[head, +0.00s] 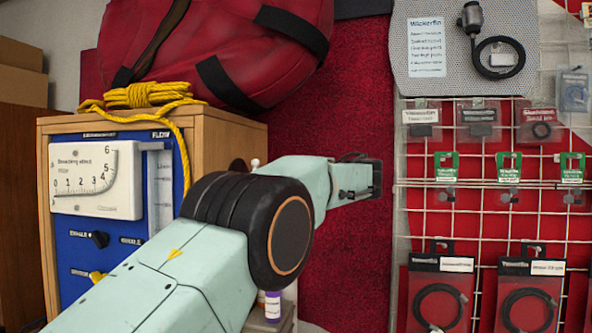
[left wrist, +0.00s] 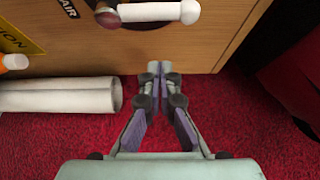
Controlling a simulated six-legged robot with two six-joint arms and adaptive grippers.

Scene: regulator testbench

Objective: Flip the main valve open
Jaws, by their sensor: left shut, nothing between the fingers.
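In the left wrist view, a white bar-shaped handle (left wrist: 160,12) with a dark reddish hub sits on the wooden side of the testbench, beside a black label reading AIR. It lies level across the picture; I take it for the main valve, though its name does not show. My left gripper (left wrist: 160,68) is shut and empty. Its tips are below the handle in that view and apart from it, near the lower edge of the wooden side. In the head view my left arm crosses the bench's right side, and the fingertips cannot be made out. My right gripper is not in view.
The testbench's blue panel (head: 77,248) carries a white gauge (head: 97,180) and knobs. Yellow rope (head: 147,95) lies on top. A red bag (head: 215,50) is behind. A wire rack (head: 490,225) with hanging packets stands right. A white tube (left wrist: 60,95) lies near the bench.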

